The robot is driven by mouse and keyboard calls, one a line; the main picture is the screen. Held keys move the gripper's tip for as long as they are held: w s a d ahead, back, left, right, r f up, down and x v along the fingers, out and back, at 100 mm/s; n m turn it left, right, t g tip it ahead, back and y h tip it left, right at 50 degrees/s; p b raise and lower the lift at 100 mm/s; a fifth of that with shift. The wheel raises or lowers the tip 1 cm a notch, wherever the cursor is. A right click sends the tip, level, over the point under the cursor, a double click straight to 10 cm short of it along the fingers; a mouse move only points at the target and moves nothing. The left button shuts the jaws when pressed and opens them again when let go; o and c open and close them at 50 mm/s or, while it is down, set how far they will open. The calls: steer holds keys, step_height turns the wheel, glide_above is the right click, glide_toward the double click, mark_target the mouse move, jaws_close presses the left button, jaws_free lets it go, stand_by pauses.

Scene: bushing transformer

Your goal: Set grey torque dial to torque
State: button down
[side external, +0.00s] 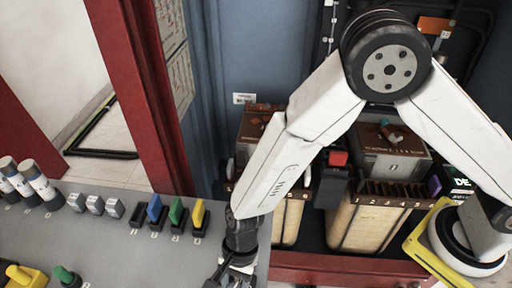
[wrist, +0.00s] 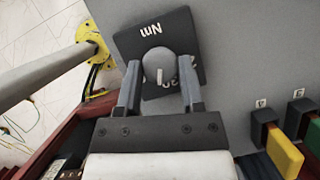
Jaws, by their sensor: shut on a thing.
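The grey torque dial (wrist: 157,58) is a round knob with a short white mark, seen from above in the wrist view. It sits on a dark square plate (wrist: 187,40) marked "Nm"; other lettering by the right finger is partly covered. The plate looks slightly turned in the picture. My gripper (wrist: 160,78) has one finger on each side of the dial and is shut on it. In the side view my gripper (side external: 232,275) is low at the grey table's right end, by the bottom edge; the dial cannot be made out there.
Blue (side external: 154,208), green (side external: 177,212) and yellow (side external: 198,214) handled parts stand in slots on the grey table (side external: 130,240). Grey blocks (side external: 95,204) and dark cylinders (side external: 40,180) stand farther left. A red-framed cabinet with transformer boxes (side external: 368,220) is behind. A yellow-based post (wrist: 88,40) stands beyond the table edge.

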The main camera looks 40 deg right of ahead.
steer(key=m, duration=0.2)
steer(key=m+t, duration=0.1)
steer(key=m, duration=0.1)
steer(key=shift+s+t+y, duration=0.15)
steer(key=shift+t+y, duration=0.15)
steer(key=shift+m+t, duration=0.6)
steer(key=shift+m, duration=1.5)
steer(key=shift+c, duration=1)
jaws_free()
steer(key=shift+s, duration=0.1)
steer(key=shift+r, duration=0.1)
steer(key=v, duration=0.7)
steer(key=shift+d+r, duration=0.2)
steer(key=shift+r, duration=0.05)
steer(key=shift+s, duration=0.1)
steer(key=shift+d, duration=0.1)
